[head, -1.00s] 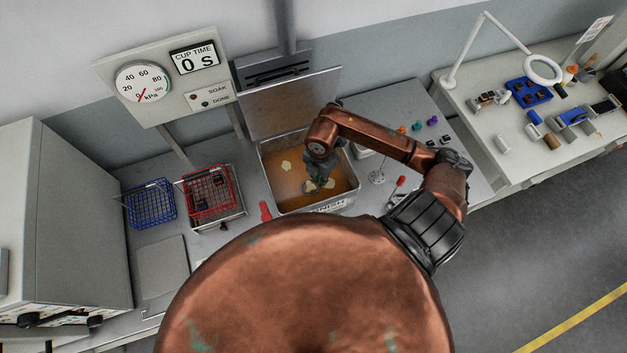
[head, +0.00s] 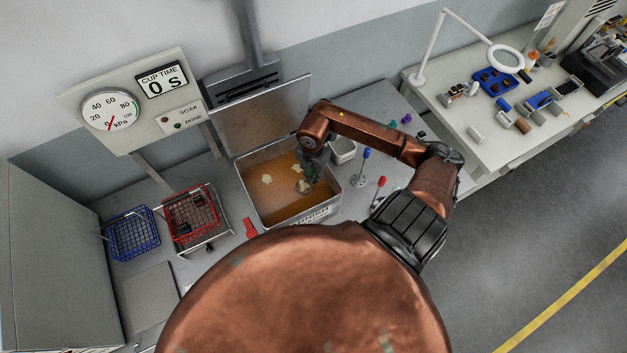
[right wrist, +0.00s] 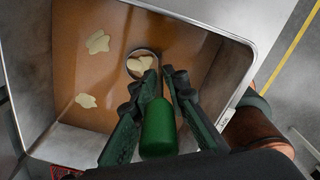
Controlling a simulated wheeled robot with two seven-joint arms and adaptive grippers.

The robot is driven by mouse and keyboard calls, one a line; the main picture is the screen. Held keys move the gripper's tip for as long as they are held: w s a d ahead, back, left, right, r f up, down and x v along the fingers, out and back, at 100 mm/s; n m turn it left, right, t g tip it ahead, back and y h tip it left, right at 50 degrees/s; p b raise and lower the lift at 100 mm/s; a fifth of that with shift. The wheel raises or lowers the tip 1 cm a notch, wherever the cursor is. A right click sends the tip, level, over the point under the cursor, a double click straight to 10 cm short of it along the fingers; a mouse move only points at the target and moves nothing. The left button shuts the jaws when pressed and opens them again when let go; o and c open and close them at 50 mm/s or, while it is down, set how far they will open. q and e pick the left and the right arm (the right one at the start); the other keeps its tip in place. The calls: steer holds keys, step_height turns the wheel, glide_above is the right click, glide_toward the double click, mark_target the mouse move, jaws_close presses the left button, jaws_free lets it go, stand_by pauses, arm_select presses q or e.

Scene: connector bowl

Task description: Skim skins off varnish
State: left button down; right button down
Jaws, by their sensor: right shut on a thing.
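The varnish tank (head: 335,190) is an open metal tub of amber liquid with its lid raised behind it. My right gripper (head: 307,176) reaches down into it. In the right wrist view the gripper (right wrist: 163,88) is shut around the green handle (right wrist: 158,130) of a skimmer, whose round ring (right wrist: 143,77) lies at the varnish. Pale skin (right wrist: 140,63) shows within the ring; I cannot tell whether it rests on it or floats below. Two pale patches of skin, one farther (right wrist: 97,42) and one nearer (right wrist: 86,101), float clear of the skimmer. My left gripper is not in view.
A white container (head: 343,152) stands right of the tank, beside blue-handled (head: 366,156) and red-handled (head: 382,181) tools. Red (head: 190,213) and blue (head: 132,233) wire baskets stand to the left. A gauge panel (head: 130,100) rises behind. A cluttered bench (head: 450,110) is at right.

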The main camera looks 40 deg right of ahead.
steer(key=shift+w+d+b, duration=1.05)
steer(key=shift+w+b, duration=0.1)
steer(key=shift+w, duration=2.25)
steer(key=shift+w+a, duration=1.75)
steer(key=shift+a, duration=2.7)
steer(key=s+d+p, duration=0.2)
steer(key=s, duration=0.4)
steer(key=shift+s+d, duration=0.15)
steer(key=shift+d, duration=0.1)
